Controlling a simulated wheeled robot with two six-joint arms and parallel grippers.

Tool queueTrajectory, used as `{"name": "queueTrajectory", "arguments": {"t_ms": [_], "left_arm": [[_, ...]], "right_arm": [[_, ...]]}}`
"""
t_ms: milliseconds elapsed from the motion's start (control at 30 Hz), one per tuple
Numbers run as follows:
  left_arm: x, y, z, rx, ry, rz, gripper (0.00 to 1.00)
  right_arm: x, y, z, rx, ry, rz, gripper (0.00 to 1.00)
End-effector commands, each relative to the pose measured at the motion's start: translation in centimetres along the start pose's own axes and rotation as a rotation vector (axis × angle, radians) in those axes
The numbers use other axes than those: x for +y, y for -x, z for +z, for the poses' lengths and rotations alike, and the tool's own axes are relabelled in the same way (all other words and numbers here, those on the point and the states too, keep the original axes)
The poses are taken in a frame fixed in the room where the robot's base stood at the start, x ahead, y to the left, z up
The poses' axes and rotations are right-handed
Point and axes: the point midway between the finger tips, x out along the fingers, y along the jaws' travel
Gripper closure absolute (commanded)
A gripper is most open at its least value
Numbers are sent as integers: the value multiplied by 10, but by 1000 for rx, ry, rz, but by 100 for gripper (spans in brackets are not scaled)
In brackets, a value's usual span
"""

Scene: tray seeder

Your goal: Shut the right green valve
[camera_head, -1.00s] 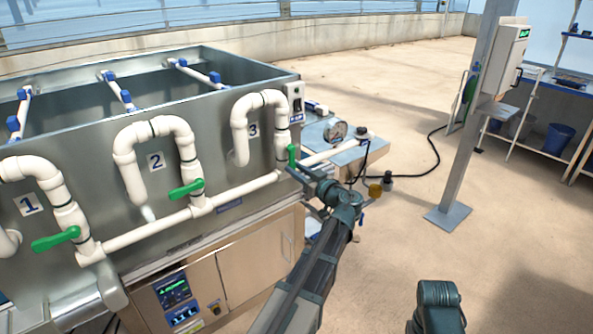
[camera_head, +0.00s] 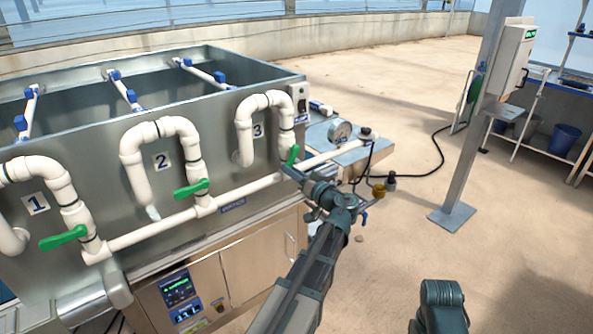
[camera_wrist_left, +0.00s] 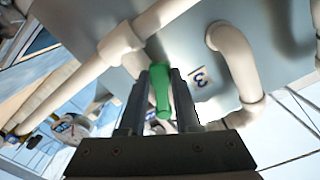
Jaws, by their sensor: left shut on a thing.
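The right green valve (camera_head: 291,156) sits on the white pipe below the loop marked 3. Its handle stands steep and leans slightly in the head view. My left gripper (camera_head: 289,169) is shut on this handle from the front. In the left wrist view the green handle (camera_wrist_left: 161,88) lies between the two dark fingers (camera_wrist_left: 160,100). The fingers hide part of the handle's sides.
The middle green valve (camera_head: 191,188) and left green valve (camera_head: 63,238) have handles lying nearly sideways. The white manifold pipe (camera_head: 150,229) runs along the metal tank (camera_head: 97,197). A pressure gauge (camera_head: 340,131) stands right of the valve. Open floor lies to the right.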

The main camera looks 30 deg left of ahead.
Motion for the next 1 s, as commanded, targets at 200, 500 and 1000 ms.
{"name": "queueTrajectory", "arguments": {"t_ms": [200,500,1000], "left_arm": [[-15,0,-3,2,-206,0,100],[-32,0,-10,3,-491,-1,100],[-49,0,-26,4,-903,-1,100]], "right_arm": [[1,10,1,0,0,0,38],[2,23,1,0,0,0,38],[4,46,3,0,-1,0,38]]}}
